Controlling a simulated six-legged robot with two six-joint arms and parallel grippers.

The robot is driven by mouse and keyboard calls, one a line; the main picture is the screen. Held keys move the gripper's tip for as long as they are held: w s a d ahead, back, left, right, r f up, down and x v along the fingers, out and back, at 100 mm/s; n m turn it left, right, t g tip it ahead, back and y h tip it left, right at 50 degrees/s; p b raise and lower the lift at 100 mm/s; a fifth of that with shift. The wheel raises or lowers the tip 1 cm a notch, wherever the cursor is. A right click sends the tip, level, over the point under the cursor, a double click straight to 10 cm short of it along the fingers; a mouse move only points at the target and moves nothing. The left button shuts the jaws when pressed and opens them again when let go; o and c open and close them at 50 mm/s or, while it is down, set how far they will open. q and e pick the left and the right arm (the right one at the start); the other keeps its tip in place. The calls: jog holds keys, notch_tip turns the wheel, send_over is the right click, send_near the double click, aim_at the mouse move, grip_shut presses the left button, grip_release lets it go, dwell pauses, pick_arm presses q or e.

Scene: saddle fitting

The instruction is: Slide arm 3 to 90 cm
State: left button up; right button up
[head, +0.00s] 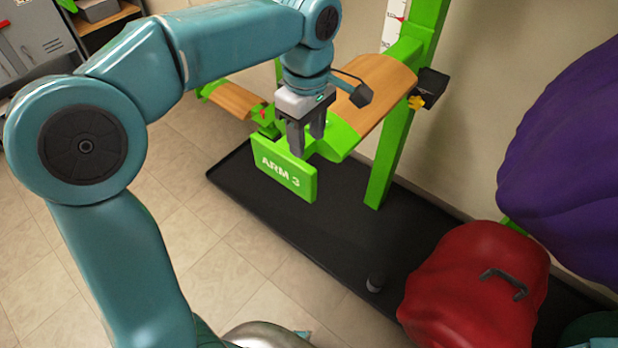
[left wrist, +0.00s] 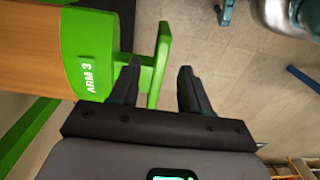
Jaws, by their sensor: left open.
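Arm 3 is a green and wood saddle arm (head: 372,98) on a green upright post (head: 392,150). Its green end plate (head: 286,178) reads "ARM 3". My left gripper (head: 306,145) points down at the arm's end, just behind the plate. In the left wrist view the arm (left wrist: 85,50) lies at the left. A green upright piece (left wrist: 160,60) stands between the two open fingers (left wrist: 160,85), with gaps beside it. A white scale (head: 395,22) with red marks runs up the post; its reading at the arm cannot be told. My right gripper does not show.
A black box with a yellow knob (head: 417,101) sits on the post beside the arm. Another wood and green arm (head: 232,99) is behind at the left. A black base mat (head: 330,225) lies below. Red (head: 475,285) and purple (head: 565,165) covered bulks fill the right.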

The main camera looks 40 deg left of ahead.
aim_at(306, 183)
pick_arm(q)
jog(key=f, duration=0.8)
jog(key=f+b, duration=0.1)
jog(key=f, duration=0.3)
jog(key=shift+s+d+f, duration=0.1)
jog(key=shift+s+f, duration=0.25)
jog(key=shift+s, duration=0.05)
jog(key=shift+w+f, duration=0.2)
jog(key=shift+f, duration=0.05)
jog(key=shift+s, duration=0.15)
jog(key=c, duration=0.5)
grip_shut()
jog(key=shift+f, duration=0.1)
